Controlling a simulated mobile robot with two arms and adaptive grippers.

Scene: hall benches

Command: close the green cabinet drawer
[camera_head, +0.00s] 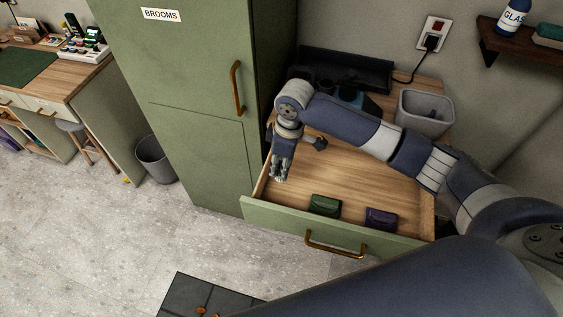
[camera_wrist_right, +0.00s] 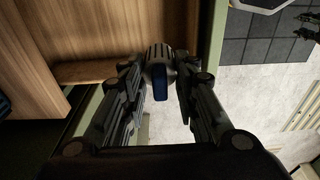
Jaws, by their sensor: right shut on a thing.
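The green drawer (camera_head: 285,221) with a brass bar handle (camera_head: 335,248) stands open in the head view, its wooden inside showing. A green pouch (camera_head: 325,206) and a purple pouch (camera_head: 381,219) lie inside near the front. My right gripper (camera_head: 280,173) is over the drawer's left end, close to its side. In the wrist view my right gripper (camera_wrist_right: 160,85) is shut on a small grey-and-blue thing (camera_wrist_right: 158,86); I cannot tell what it is. The drawer's front edge (camera_wrist_right: 217,40) runs right of the fingers.
A tall green cabinet (camera_head: 190,75) labelled BROOMS stands left of the drawer. A grey bin (camera_head: 424,112) and a black tray (camera_head: 350,68) are at the back of the worktop. A dark mat (camera_head: 188,293) lies on the floor in front.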

